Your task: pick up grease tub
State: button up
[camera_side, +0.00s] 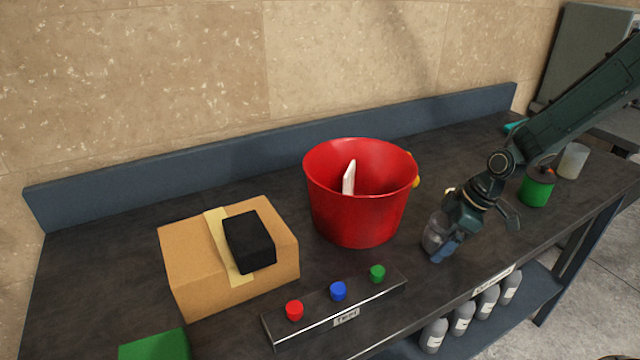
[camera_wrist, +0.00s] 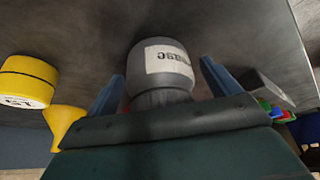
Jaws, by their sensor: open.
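The grease tub (camera_wrist: 158,70) is a grey rounded container with a white label, partly readable as "grease" upside down. In the wrist view it stands between the two blue fingers of my gripper (camera_wrist: 160,85), with a gap showing near each finger. In the side view the grey tub (camera_side: 434,236) is on the bench right of the red bucket, partly covered by my gripper (camera_side: 442,243). My gripper is open around the tub. I cannot tell whether either finger touches it.
A red bucket (camera_side: 358,205) holding a white item stands close left. A button panel (camera_side: 335,308) lies in front. A cardboard box (camera_side: 190,265) with a black block (camera_side: 249,242) is further left. A green can (camera_side: 536,190) and a pale cup (camera_side: 572,161) stand right. A yellow tub (camera_wrist: 27,78) and yellow funnel (camera_wrist: 63,120) are nearby.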

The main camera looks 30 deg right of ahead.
jog(key=shift+f, duration=0.1)
dwell(0.4)
jog(key=shift+w, duration=0.1)
jog(key=c, duration=1.3)
notch_tip(320, 180, up, 20)
dwell(0.4)
